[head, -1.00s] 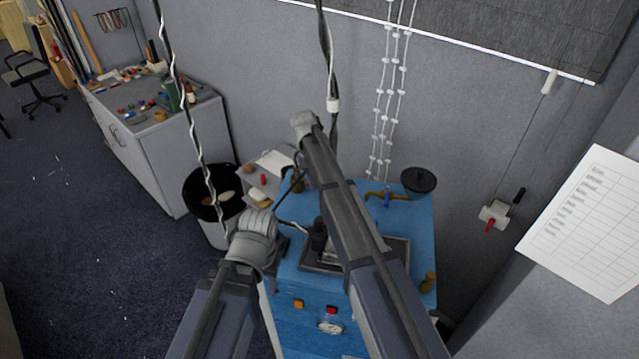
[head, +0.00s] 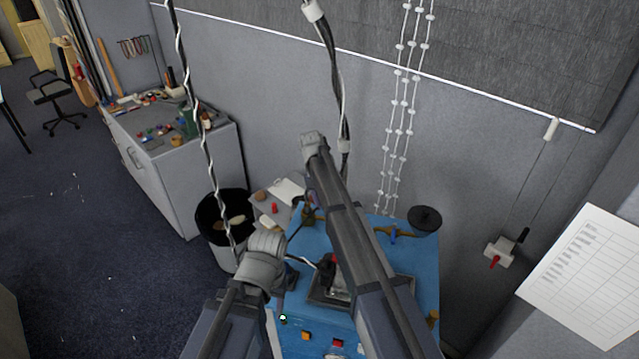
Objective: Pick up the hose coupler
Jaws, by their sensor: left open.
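The hose coupler cannot be told apart with certainty. A small brass piece (head: 433,318) at the right front edge of the blue cabinet top (head: 375,240) may be it. My left arm comes in from the lower left, and its grey joint stands over the cabinet's left edge. My left gripper (head: 331,272) appears as a small dark shape with a red spot above the metal-framed recess (head: 408,290). It is open, and my right arm partly hides this area. What lies between its fingers is too small to tell. My right gripper does not show.
A black bin (head: 222,212) and a low shelf with small items stand left. A grey workbench (head: 150,170) is farther left. Cables hang down; the wall is close behind.

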